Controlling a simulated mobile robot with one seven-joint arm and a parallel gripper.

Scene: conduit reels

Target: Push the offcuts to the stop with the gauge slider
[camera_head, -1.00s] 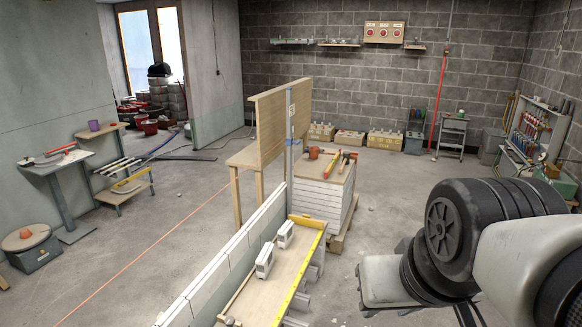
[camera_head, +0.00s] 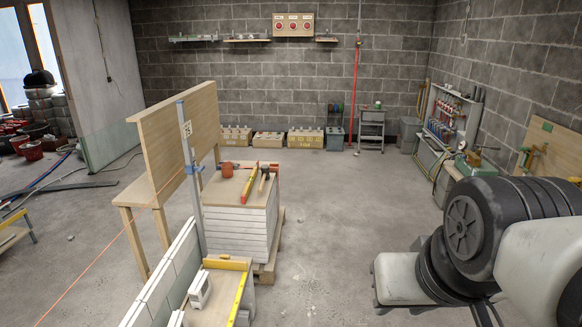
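The white offcuts (camera_head: 200,290) lie on a narrow wooden board (camera_head: 212,314) at the bottom edge. One shows almost whole, and only the top of a second (camera_head: 176,319) shows. A yellow strip (camera_head: 238,300) runs along the board's right edge. A wooden crosspiece (camera_head: 226,263) stands at the board's far end and looks like the stop; the nearer offcut is apart from it. I cannot make out the gauge slider; the near part of the board is cut off. My arm is at the right, but my gripper is not in view.
A low pale block wall (camera_head: 160,285) runs along the board's left side. Behind the board is a stack of white slabs (camera_head: 236,222) with tools on top. A wooden bench (camera_head: 175,140) and a grey post (camera_head: 190,165) stand left of it. The floor (camera_head: 325,220) in the middle is clear.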

